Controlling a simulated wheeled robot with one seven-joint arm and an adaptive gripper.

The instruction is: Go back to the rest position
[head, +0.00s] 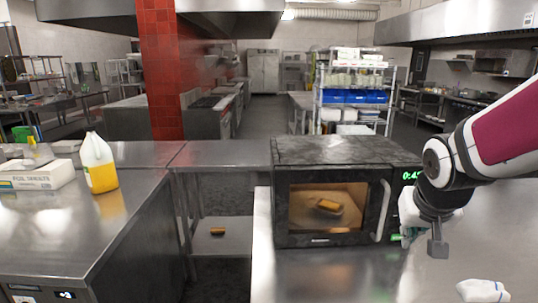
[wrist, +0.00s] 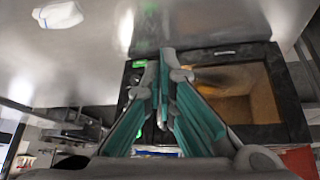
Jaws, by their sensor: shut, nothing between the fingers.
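My gripper (head: 437,248) hangs at the right of the head view, in front of the right side of the black microwave (head: 290,242). In the wrist view my gripper (wrist: 171,62) shows its teal-padded fingers meeting at the tips, with nothing between them. The microwave also shows in the wrist view (wrist: 295,115), behind the fingers. Its door is closed and its window is lit, with a yellow-brown item (head: 329,205) inside. A green display (head: 411,175) glows on its right side, partly hidden by my arm. I cannot tell whether the fingers touch the panel.
A white cloth (head: 482,291) lies on the steel counter at the lower right. On the left counter (head: 60,225) stand a jug with yellow liquid (head: 99,165) and a white box (head: 38,176). A rack with blue bins (head: 352,97) stands behind. The counter front before the microwave is clear.

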